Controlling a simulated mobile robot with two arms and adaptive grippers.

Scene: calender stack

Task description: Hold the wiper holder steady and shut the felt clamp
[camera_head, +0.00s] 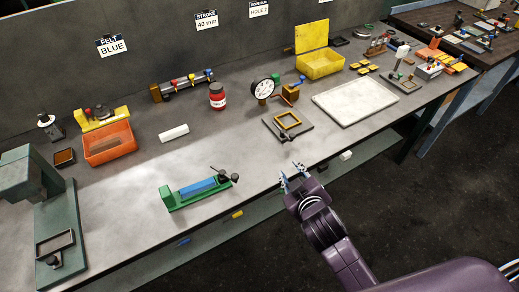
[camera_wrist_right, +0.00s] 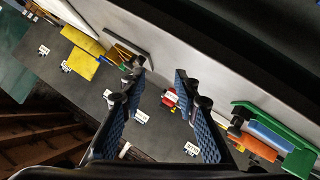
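The wiper holder (camera_head: 172,198) is a green channel-shaped part on the bench, front centre, with a blue felt strip (camera_head: 200,188) lying along it. The felt clamp (camera_head: 224,178), with dark knobs and a thin rod, is at its right end; whether it is open or shut is too small to tell. My right gripper (camera_head: 291,176) is at the bench's front edge, right of the holder and apart from it. Its blue-padded fingers are open and empty in the right wrist view (camera_wrist_right: 158,78), where the green holder (camera_wrist_right: 298,160) shows at right. My left gripper is not in view.
A green press-like tool (camera_head: 55,215) stands at the left. An orange bin (camera_head: 109,153), a white roll (camera_head: 173,133), a red jar (camera_head: 217,101) and a dial gauge (camera_head: 263,88) stand behind. A framed plate (camera_head: 287,136) lies behind my right gripper. Bench around the holder is clear.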

